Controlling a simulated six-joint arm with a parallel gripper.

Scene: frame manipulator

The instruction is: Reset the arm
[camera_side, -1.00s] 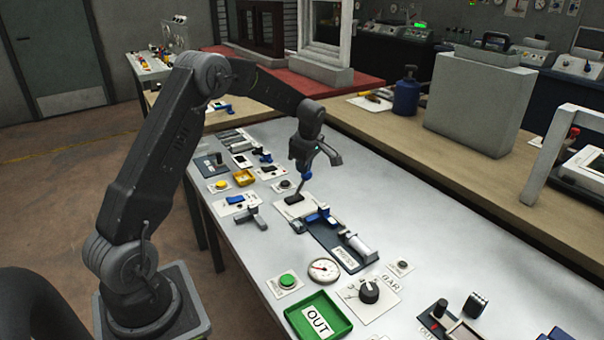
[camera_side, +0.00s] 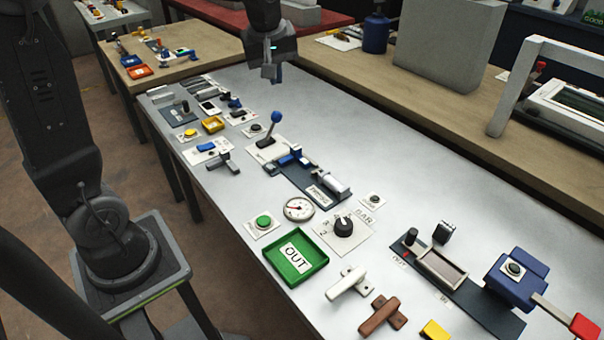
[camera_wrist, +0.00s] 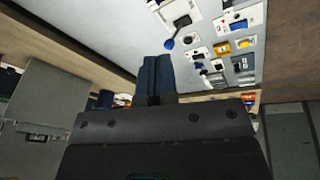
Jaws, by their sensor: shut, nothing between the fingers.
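My gripper (camera_side: 272,73) hangs near the top middle of the side view, above the far edge of the grey table (camera_side: 222,192). Its fingers are shut with nothing between them. In the wrist view its dark fingers (camera_wrist: 154,75) lie close together in the middle. A lever with a blue ball (camera_side: 276,117) stands on a white plate below the gripper, apart from it. The blue ball also shows in the wrist view (camera_wrist: 169,44). The upper part of my arm is cut off by the frame.
Near the lever are a press unit (camera_side: 322,188), a gauge (camera_side: 299,208), a green OUT tray (camera_side: 273,275) and a green button (camera_side: 264,221). A blue vise-like block (camera_side: 515,280) is at the lower right. A large grey box (camera_side: 447,45) stands on the wooden bench behind.

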